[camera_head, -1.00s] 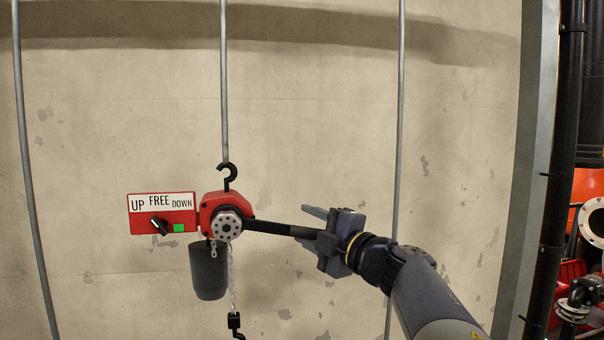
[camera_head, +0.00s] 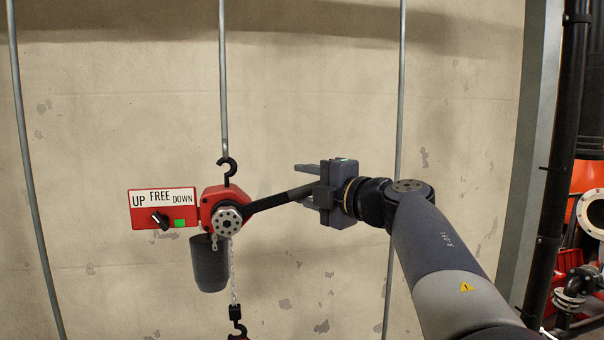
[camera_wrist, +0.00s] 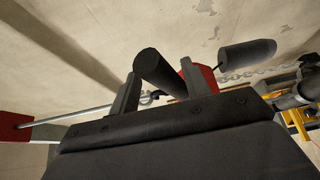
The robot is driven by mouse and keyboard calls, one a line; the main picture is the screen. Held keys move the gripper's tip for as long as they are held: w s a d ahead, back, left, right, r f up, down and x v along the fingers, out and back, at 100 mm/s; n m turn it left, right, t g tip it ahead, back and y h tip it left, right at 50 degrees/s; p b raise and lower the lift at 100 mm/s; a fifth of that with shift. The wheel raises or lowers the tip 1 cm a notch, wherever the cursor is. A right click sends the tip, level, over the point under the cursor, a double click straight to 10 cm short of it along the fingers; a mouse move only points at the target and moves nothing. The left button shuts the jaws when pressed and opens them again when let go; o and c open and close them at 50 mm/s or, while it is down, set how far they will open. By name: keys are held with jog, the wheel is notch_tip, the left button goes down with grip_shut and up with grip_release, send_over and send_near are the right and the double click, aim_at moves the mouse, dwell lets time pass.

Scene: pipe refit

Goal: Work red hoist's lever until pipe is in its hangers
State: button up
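The red hoist (camera_head: 213,198) hangs by its top hook from a rod in front of the wall. Its black lever (camera_head: 275,200) slopes up to the right from the round hub. My gripper (camera_head: 312,186) is around the lever's outer end; its upper finger stands a little apart from the lever. In the wrist view the lever (camera_wrist: 158,70) lies between my spread fingers. The selector knob (camera_head: 160,220) on the UP/FREE/DOWN panel (camera_head: 150,212) slants toward UP, and a green square shows beside it. The lower hook (camera_head: 238,326) hangs on the chain at the bottom edge. I cannot make out pipe or hangers.
A dark chain container (camera_head: 208,264) hangs below the hoist. Thin vertical rods (camera_head: 393,190) stand left and right of it. A grey post (camera_head: 530,150), black pipes and red equipment stand at the right. Yellow parts (camera_wrist: 298,122) show at the right of the wrist view.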

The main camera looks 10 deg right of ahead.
jog(key=shift+r, duration=0.25)
jog(key=f+b, duration=0.2)
jog(key=f, duration=0.1)
jog(key=shift+d+m+b, duration=0.2)
jog(key=shift+m+b, duration=0.1)
jog(key=shift+d+f+m+t+b, duration=0.15)
jog(key=shift+f+m+t+b, duration=0.15)
jog(key=shift+f+b, duration=0.25)
jog(key=shift+m+t, duration=0.3)
jog(key=shift+m, duration=0.3)
notch_tip(320, 180, down, 4)
jog(key=b, duration=0.3)
jog(key=shift+f+b, duration=0.1)
jog(key=shift+b, duration=0.25)
